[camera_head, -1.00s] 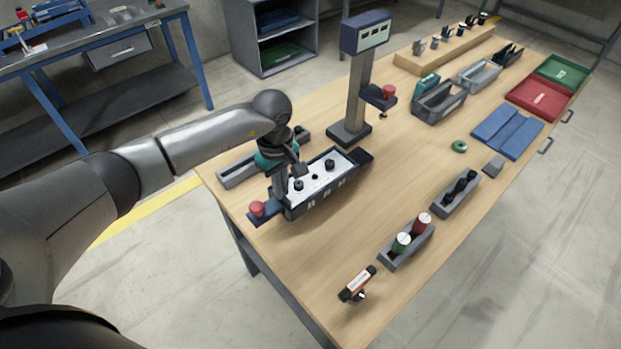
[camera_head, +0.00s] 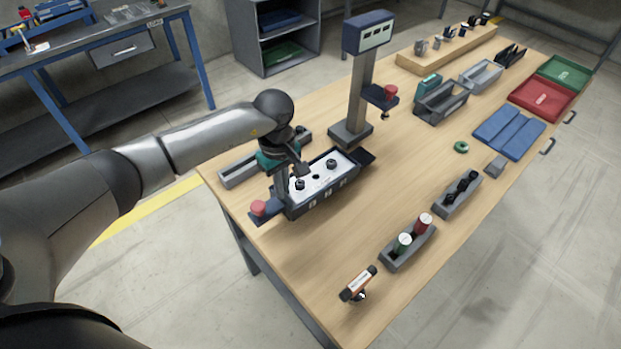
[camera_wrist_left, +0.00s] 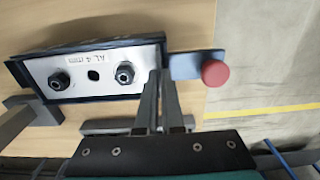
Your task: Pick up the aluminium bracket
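No part is clearly recognisable as a separate aluminium bracket. A pale metal plate marked "AL 4 mm" (camera_wrist_left: 92,70), with two dark knobs and a hole, lies on a dark box-like fixture (camera_head: 318,202). The plate also shows in the head view (camera_head: 322,176). My left gripper (camera_wrist_left: 159,73) points down at the plate's near end, beside the red button. Its two fingers run close together with a narrow gap. Whether the tips touch or pinch the plate's edge is not clear. My right gripper is not in view.
A red button (camera_head: 258,208) stands at the fixture's near end. A post with a display (camera_head: 367,35) rises behind. A grey tray (camera_head: 240,173) lies behind my wrist. Trays with bottles (camera_head: 407,246) and dark parts (camera_head: 456,195) stand to the right.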

